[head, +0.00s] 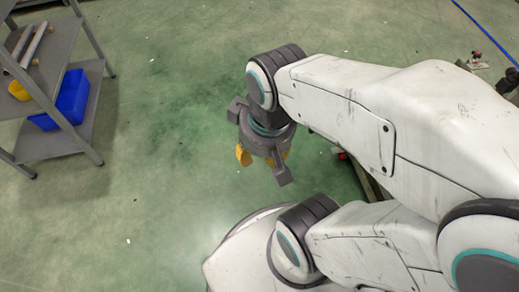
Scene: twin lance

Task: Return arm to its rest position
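My white arm extends from the right side of the head view, with my gripper (262,160) hanging from its dark wrist joint near the middle. The gripper points down toward the green floor. Its yellow-tipped fingers look spread, with nothing visible between them. One yellow tip shows at the left and another is partly hidden behind the gripper's body. The gripper is above the floor and clear of the shelf at the left.
A grey shelf unit (50,142) stands at the left, holding a blue bin (72,98), a yellow item (19,91) and grey bars (28,48). Small items lie on the floor at the upper right, near a blue line (478,27). The green floor (165,190) between shelf and gripper is mostly clear.

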